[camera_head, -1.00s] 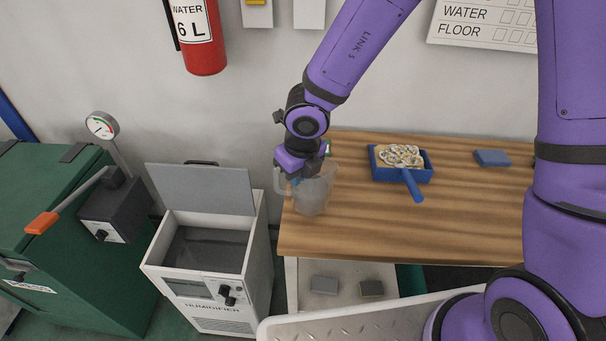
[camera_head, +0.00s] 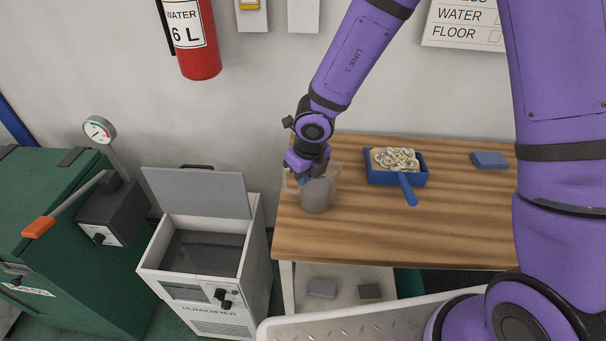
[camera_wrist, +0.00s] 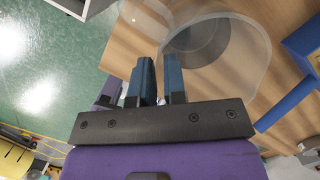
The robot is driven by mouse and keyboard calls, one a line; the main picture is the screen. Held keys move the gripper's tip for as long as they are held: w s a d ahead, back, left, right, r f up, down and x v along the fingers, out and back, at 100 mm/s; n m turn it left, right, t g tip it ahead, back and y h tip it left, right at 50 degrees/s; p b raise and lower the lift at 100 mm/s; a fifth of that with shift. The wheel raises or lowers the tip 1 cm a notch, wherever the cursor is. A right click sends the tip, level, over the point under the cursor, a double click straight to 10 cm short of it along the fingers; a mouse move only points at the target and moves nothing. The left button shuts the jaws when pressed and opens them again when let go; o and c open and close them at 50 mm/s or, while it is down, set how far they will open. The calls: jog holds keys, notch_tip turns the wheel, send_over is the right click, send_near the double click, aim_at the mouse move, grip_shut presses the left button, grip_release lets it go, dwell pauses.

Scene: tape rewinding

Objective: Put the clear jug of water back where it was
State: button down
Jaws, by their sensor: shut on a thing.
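The clear jug (camera_head: 318,194) is at the left end of the wooden table (camera_head: 400,230), upright or nearly so. I cannot tell whether its base touches the tabletop. In the wrist view the see-through jug (camera_wrist: 222,58) shows beyond the fingers, with a grey round patch inside. My gripper (camera_head: 302,180) is at the jug's left side, shut on its handle. In the wrist view the two blue fingers (camera_wrist: 160,78) are close together at the handle side. The water level is not clear.
A blue tray (camera_head: 378,180) with pale rings and a blue handle lies right of the jug. A blue block (camera_head: 489,160) lies farther right. The white humidifier (camera_head: 212,285) stands open-lidded at the left, below table height. Bare table lies in front of the tray.

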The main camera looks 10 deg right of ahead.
jog(key=shift+s+a+f, duration=0.15)
jog(key=c, duration=1.2)
grip_release()
jog(key=shift+f, duration=0.1)
jog(key=shift+s+d+r, duration=0.2)
jog(key=shift+s+r, duration=0.1)
jog(key=shift+r, duration=1.75)
jog(key=shift+s+d+r, duration=0.25)
jog(key=shift+s+r, duration=0.05)
jog(key=shift+r, duration=1.7)
jog(key=shift+s+d+r, duration=0.2)
jog(key=shift+s+r, duration=0.1)
jog(key=shift+r, duration=1.75)
